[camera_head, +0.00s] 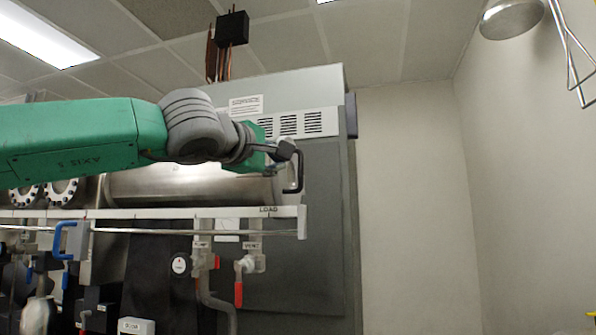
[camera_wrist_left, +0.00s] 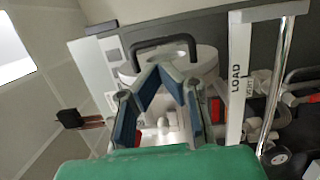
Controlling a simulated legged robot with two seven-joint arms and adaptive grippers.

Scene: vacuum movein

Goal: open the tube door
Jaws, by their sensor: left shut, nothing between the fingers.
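The tube (camera_head: 190,186) is a shiny metal cylinder lying level above a white rail. Its door is at the right end, with a black bar handle (camera_head: 299,172). In the left wrist view the round pale door (camera_wrist_left: 206,62) faces me, and the black handle (camera_wrist_left: 165,42) arches across it just beyond my fingers. My left gripper (camera_head: 285,150) is beside the handle at the tube's right end. In the left wrist view its fingertips (camera_wrist_left: 160,70) come together, shut and empty. I cannot tell whether they touch the handle. My right gripper is not in view.
The white rail (camera_head: 150,213), marked LOAD, runs below the tube. Valves with a red handle (camera_head: 239,294) and a blue handle (camera_head: 72,240) hang under it. A grey cabinet (camera_head: 330,180) stands behind. The space right of it, before the bare wall (camera_head: 410,180), is free.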

